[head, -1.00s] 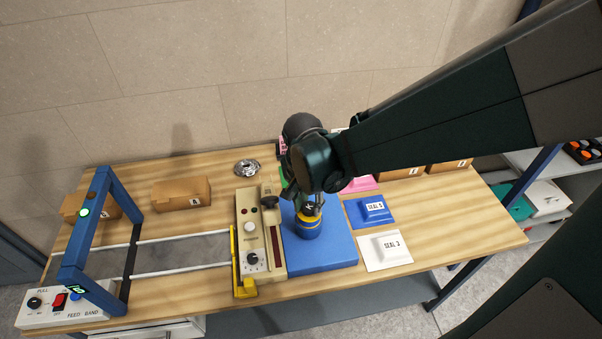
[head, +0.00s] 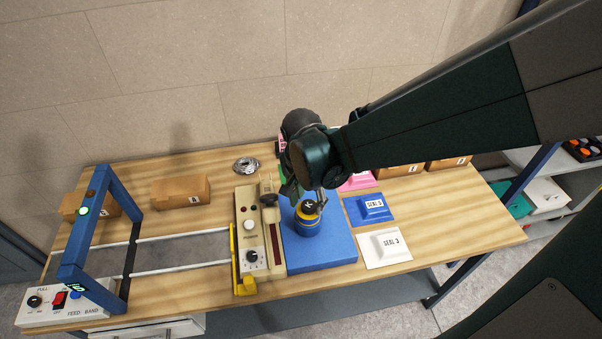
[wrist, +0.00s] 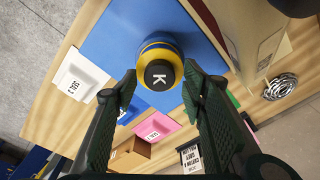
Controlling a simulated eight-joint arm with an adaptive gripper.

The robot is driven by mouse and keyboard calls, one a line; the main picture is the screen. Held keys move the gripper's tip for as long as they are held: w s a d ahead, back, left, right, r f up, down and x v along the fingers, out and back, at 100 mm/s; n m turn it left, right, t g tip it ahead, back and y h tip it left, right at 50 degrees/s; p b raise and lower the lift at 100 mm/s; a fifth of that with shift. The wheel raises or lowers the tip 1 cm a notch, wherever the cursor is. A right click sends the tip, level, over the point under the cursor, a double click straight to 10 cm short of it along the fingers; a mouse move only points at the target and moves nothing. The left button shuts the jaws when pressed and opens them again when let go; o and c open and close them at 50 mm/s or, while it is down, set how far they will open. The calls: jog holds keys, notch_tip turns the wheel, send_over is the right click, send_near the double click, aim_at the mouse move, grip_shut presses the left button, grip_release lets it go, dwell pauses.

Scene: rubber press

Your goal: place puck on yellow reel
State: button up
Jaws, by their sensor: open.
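The black puck (head: 308,206), marked K, sits on top of the yellow reel (head: 307,227), which has blue bands and stands upright on the blue mat (head: 335,249). In the wrist view the puck (wrist: 160,75) lies within the round yellow rim of the reel (wrist: 172,50). My gripper (head: 308,195) is open, just behind the puck in the head view. In the wrist view its fingers (wrist: 159,82) are spread to either side of the puck, with gaps showing and nothing held. Whether the puck is exactly centred is hard to tell.
A beige sealer unit (head: 251,232) stands directly left of the mat. A blue seal pad (head: 369,209) and a white seal pad (head: 385,249) lie to the right. A metal coil (head: 246,165) and cardboard boxes (head: 181,192) are farther back. The right front table is clear.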

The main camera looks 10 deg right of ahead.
aim_at(310, 210)
notch_tip(310, 210, up, 12)
jog(key=s+a, duration=0.1)
jog(key=shift+f, duration=0.25)
dwell(0.5)
jog(key=shift+d, duration=0.1)
dwell(0.5)
jog(key=s+d+r+n+t+y, duration=0.1)
jog(key=s+d+r+n+t, duration=0.5)
jog(key=s+d+n, duration=0.3)
jog(key=shift+d, duration=0.25)
dwell(0.6)
